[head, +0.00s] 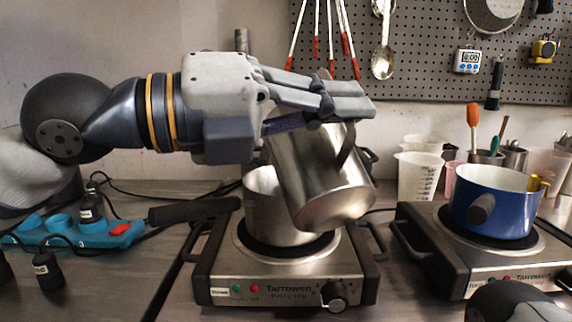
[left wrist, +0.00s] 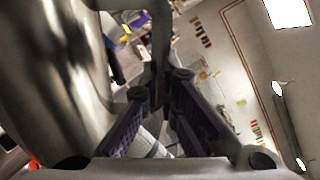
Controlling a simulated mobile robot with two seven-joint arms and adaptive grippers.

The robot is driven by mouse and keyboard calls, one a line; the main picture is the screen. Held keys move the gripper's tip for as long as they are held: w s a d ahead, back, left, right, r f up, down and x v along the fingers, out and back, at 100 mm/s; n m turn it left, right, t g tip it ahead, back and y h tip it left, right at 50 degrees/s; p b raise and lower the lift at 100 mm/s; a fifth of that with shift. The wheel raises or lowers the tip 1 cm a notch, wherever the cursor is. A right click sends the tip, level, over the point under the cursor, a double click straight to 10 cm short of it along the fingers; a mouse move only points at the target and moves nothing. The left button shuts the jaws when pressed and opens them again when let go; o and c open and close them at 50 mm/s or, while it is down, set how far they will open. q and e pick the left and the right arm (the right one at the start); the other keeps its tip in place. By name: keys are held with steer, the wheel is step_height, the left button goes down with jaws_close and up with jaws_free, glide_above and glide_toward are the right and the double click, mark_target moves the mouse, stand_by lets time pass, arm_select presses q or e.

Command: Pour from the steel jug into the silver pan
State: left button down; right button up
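The steel jug (head: 322,185) hangs tilted in front of and above the right part of the silver pan (head: 262,215). Its rounded lower end points down and right; its mouth is hidden behind my gripper. My left gripper (head: 345,98) is shut on the jug's handle at the top. In the left wrist view the jug's shiny body (left wrist: 55,85) fills the left side, and the handle (left wrist: 160,45) runs between my fingers (left wrist: 160,105). The silver pan stands on the left hot plate, its black handle (head: 195,210) pointing left. The pan's inside is mostly hidden.
The left hot plate (head: 240,290) has raised side bars. A blue pan (head: 490,212) sits on the right hot plate (head: 455,262). Plastic measuring cups (head: 418,178) stand behind. A blue power strip (head: 75,238) with cables lies at the left. A pegboard (head: 430,70) is on the wall.

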mark_target(322, 75)
arm_select(q)
steer(key=shift+w+a+r+n, duration=0.2)
steer(key=shift+w+r+n, duration=0.45)
steer(key=shift+r, duration=0.2)
steer(key=shift+w+a+r+n, duration=0.2)
steer(key=shift+w+r+n, duration=0.35)
steer(key=shift+r+n, duration=0.25)
stand_by(3.8)
steer(key=shift+w+a+r+n, duration=0.1)
steer(key=shift+w+r+n, duration=0.1)
steer(key=shift+w, duration=0.2)
steer(key=shift+w+a+r+n, duration=0.1)
steer(key=shift+w+r, duration=0.05)
steer(key=shift+w, duration=0.2)
stand_by(0.7)
